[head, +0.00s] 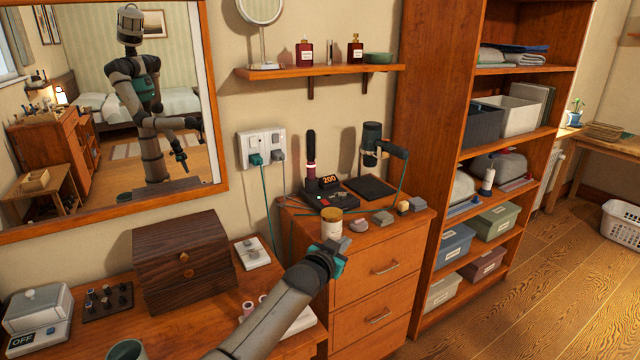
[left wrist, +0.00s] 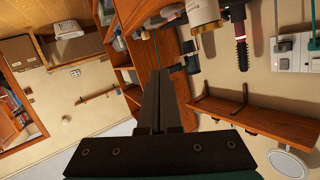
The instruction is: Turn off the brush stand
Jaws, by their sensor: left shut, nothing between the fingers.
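The brush stand (head: 328,196) is a black base with a lit orange "200" display and small red and green marks. It sits at the back of the drawer cabinet's top. A dark brush (head: 311,155) with a reddish band stands upright at its left side; the brush also shows in the left wrist view (left wrist: 240,38). My left gripper (head: 338,246) is shut and empty, in front of and below the stand in the head view, near the cabinet's front left. Its closed fingers (left wrist: 158,102) show in the left wrist view. My right gripper is not directly in view.
A gold-lidded jar (head: 331,224) stands between my left gripper and the stand. Several small stones (head: 382,217) lie to its right. A wall outlet (head: 262,147) holds plugs with cords. A wooden box (head: 183,262) stands left.

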